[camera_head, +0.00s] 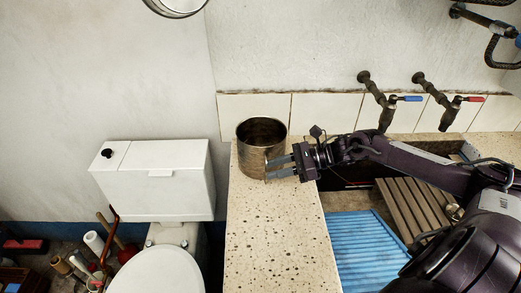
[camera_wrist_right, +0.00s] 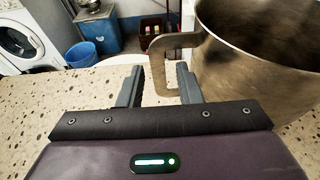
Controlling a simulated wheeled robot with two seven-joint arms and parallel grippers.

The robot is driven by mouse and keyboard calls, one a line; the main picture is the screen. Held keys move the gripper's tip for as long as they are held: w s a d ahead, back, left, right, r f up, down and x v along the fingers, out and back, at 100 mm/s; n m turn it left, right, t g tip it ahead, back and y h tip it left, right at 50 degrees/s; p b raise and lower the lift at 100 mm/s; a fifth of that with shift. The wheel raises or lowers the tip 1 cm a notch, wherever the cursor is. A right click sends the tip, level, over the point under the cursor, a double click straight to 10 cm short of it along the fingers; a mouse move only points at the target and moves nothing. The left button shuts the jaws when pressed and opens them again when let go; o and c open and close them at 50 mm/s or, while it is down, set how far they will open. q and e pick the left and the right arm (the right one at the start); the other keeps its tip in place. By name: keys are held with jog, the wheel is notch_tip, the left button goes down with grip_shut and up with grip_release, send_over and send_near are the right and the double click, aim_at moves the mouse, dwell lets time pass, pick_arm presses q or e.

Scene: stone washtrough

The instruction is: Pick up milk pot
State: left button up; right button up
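The milk pot (camera_head: 256,160), a worn brown metal pot, stands upright on the speckled stone counter near the wall. My right gripper (camera_head: 269,168) is at the pot's near right side, with its two fingers pointing left. In the right wrist view the fingers of the gripper (camera_wrist_right: 160,74) are apart with nothing clamped between them. The pot (camera_wrist_right: 250,75) fills the upper right there. Its handle (camera_wrist_right: 158,60) is just ahead of the fingertips, partly covered by the right finger; I cannot tell if they touch. My left gripper is not in view.
A white toilet cistern (camera_head: 155,185) stands left of the counter (camera_head: 255,240). To the right is the trough with a blue ribbed board (camera_head: 362,250) and a wooden slatted rack (camera_head: 410,208). Two taps (camera_head: 388,112) project from the tiled wall. The counter's front part is clear.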

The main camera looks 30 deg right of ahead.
jog(key=shift+x, duration=1.2)
jog(key=shift+r, duration=0.1)
grip_shut()
jog(key=shift+d, duration=0.1)
